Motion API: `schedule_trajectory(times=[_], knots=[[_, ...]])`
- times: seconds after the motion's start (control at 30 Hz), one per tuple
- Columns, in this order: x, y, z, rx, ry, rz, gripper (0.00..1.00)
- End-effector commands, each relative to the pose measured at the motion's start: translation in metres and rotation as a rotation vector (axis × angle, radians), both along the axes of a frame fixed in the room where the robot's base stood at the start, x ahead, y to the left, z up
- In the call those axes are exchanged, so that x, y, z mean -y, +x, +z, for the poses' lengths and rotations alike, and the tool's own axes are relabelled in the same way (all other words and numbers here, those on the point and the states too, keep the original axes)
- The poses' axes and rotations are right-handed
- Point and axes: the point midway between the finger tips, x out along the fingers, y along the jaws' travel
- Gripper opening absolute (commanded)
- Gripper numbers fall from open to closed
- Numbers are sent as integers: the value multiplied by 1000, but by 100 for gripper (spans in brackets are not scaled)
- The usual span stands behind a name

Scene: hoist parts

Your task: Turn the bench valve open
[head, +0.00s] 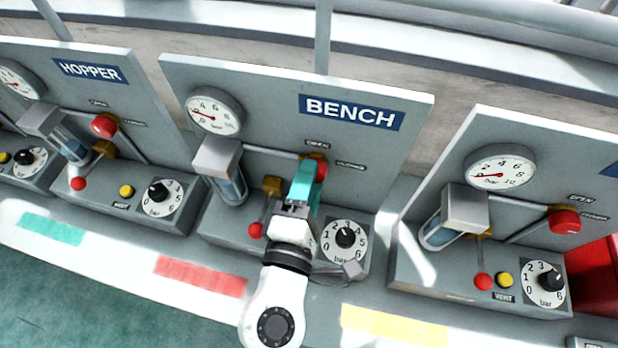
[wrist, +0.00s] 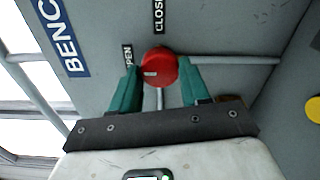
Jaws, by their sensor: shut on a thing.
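The red bench valve knob (head: 321,164) is on the panel marked BENCH (head: 350,112), mostly behind my teal fingers in the head view. My gripper (head: 306,172) reaches up to it from below. In the wrist view the round red knob (wrist: 160,65) sits between the fingertips of my gripper (wrist: 158,72), which is shut on it. A short pale mark on the knob points left, toward the side of the OPEN label (wrist: 128,57). The CLOSED label (wrist: 158,14) is above the knob in that view.
A bench gauge (head: 214,111) has its red needle pointing left. Below stand a filter unit (head: 220,165), a red ball (head: 255,230) and a dial (head: 345,240), close to my arm. Similar panels, HOPPER (head: 90,71) and another (head: 530,150), flank it.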

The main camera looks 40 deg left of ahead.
Motion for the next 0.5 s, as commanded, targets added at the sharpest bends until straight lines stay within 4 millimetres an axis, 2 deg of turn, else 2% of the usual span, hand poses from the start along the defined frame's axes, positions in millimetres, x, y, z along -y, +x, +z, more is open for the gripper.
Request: schedule_trajectory(times=[0.5], knots=[[-1,-1,-2,20,-38,3,15]])
